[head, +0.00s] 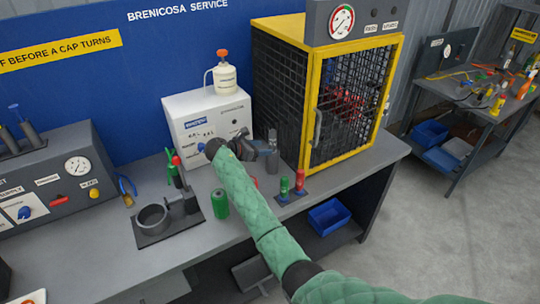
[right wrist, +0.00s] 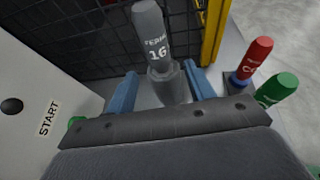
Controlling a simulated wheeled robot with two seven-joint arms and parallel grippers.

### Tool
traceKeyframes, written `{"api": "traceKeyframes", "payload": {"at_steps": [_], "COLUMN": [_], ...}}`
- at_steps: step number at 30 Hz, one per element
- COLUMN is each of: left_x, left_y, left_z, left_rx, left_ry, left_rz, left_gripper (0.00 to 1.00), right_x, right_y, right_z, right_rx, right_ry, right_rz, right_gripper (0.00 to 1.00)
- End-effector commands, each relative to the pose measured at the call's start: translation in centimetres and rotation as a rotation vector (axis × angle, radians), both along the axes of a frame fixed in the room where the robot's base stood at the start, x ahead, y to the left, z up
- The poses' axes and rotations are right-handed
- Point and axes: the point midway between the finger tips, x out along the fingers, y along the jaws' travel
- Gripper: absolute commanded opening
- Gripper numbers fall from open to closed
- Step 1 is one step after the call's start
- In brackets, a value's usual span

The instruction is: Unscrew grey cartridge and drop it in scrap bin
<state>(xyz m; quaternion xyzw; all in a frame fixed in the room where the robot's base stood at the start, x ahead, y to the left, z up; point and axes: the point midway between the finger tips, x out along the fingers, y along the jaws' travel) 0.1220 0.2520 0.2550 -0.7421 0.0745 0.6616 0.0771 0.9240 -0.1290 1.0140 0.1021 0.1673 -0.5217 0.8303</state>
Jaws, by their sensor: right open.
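The grey cartridge (head: 272,139) stands upright on the bench between the white box and the yellow-framed cage. In the right wrist view the grey cartridge (right wrist: 150,35) shows white lettering with "16" and sits on a darker grey round base (right wrist: 168,84). My right gripper (head: 266,150) is open beside it. Its two blue fingers (right wrist: 163,88) lie on either side of the base, with gaps showing. The lower part of the base is hidden by the gripper body. No label marks a scrap bin; a blue open bin (head: 329,229) is below the bench front. My left gripper is out of view.
The white box (head: 205,112) stands left of the gripper and the mesh cage (head: 345,105) behind right. Red (right wrist: 257,55) and green (right wrist: 280,86) cartridges stand close on the right. A green can (head: 220,204) stands left of my arm.

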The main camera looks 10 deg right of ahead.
Motion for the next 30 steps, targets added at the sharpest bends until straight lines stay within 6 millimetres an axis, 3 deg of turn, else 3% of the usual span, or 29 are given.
{"api": "traceKeyframes", "payload": {"at_steps": [12, 18, 24, 30], "left_x": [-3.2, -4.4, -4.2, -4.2], "left_y": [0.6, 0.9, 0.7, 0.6], "left_z": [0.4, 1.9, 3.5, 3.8], "left_rx": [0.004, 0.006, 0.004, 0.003], "left_ry": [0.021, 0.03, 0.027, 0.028], "left_rz": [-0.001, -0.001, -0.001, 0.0], "left_gripper": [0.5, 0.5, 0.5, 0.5], "right_x": [1.1, 1.9, 2.9, 3.3], "right_y": [-2.4, -3.8, -5.7, -6.6], "right_z": [-0.8, -0.9, -1.8, -2.6], "right_rx": [0.0, -0.001, -0.001, 0.001], "right_ry": [0.0, 0.001, 0.002, 0.001], "right_rz": [-0.001, -0.001, -0.001, -0.001], "right_gripper": [0.54, 0.54, 0.54, 0.54]}}
